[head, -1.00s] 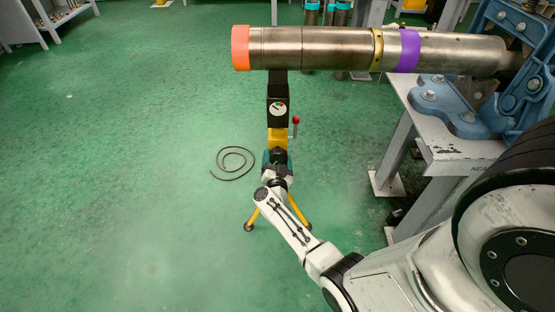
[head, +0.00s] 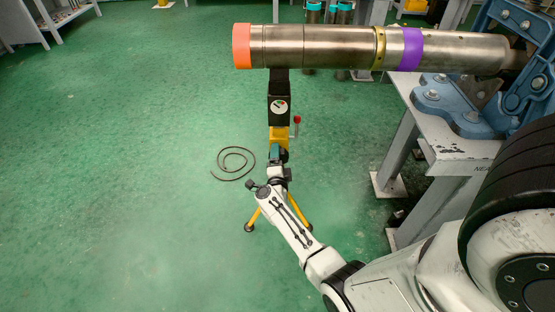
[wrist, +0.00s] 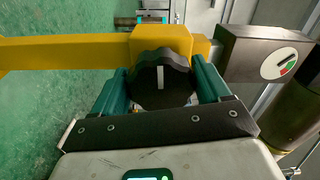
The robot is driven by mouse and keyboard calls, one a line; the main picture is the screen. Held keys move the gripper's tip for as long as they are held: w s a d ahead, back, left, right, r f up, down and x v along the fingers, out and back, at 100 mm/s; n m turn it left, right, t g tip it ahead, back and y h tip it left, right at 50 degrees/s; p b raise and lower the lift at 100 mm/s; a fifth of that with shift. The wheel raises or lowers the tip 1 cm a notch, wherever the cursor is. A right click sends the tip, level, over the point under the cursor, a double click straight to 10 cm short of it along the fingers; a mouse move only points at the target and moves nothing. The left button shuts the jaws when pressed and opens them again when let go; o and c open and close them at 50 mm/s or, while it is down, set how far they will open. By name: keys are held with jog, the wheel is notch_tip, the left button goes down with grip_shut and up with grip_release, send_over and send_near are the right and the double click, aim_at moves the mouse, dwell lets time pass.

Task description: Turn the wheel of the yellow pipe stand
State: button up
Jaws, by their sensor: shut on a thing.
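The yellow pipe stand (head: 279,134) stands on the floor under the end of the long pipe (head: 340,48). Its black head with a round gauge (head: 281,106) reaches up to the pipe. In the wrist view, the yellow stand tube (wrist: 60,53) runs sideways, with the black lobed wheel (wrist: 161,80) on it. A white line on the wheel points roughly straight up in that picture. My gripper (wrist: 162,92) is shut on the wheel, one teal finger on each side. In the head view, my gripper (head: 277,154) is at the stand's front and hides most of the wheel.
A blue vise (head: 515,75) on a grey bench (head: 455,150) holds the pipe at the right. A red-knobbed lever (head: 297,122) sticks up beside the stand. A coiled cable (head: 233,164) lies on the floor left of the stand. The left floor is open.

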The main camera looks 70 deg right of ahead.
jog(key=m+b, duration=0.1)
jog(key=m, duration=0.5)
jog(key=shift+m, duration=0.4)
dwell(0.4)
jog(key=o, duration=1)
jog(key=shift+r, duration=0.1)
jog(key=p+v, duration=0.2)
jog(key=v, duration=0.8)
jog(key=shift+s+a+p, duration=0.15)
jog(key=shift+a+p, duration=0.15)
jog(key=shift+a, duration=0.1)
